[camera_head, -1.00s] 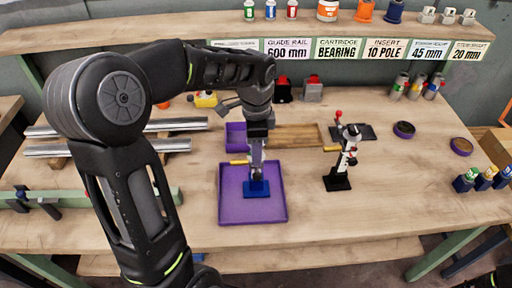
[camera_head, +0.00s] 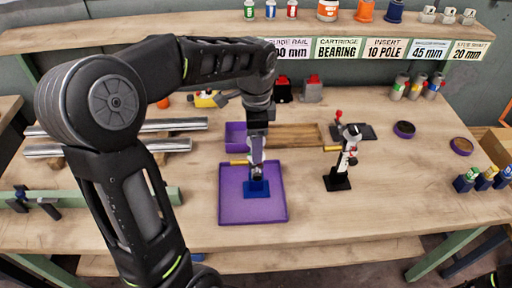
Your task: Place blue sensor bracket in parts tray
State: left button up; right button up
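The blue sensor bracket (camera_head: 256,188) is low inside the purple parts tray (camera_head: 232,208), near the tray's middle, with its flat blue base showing. My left gripper (camera_head: 257,174) points straight down right above it and hides part of it. The fingertips are too small and overlapped to tell whether they are shut on the bracket or open around it. My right gripper is out of view.
A black stand (camera_head: 338,182) with a small clamp is right of the tray. A smaller purple bin (camera_head: 235,137) and a wooden block (camera_head: 297,136) lie behind it. Metal rails (camera_head: 170,147) lie at left. The table's right front is clear.

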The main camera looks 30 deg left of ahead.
pick_arm(q)
notch_tip(320, 180, up, 10)
jog(key=shift+f+p, duration=0.2)
jog(key=shift+p, duration=0.1)
jog(key=shift+f, duration=0.1)
dwell(0.7)
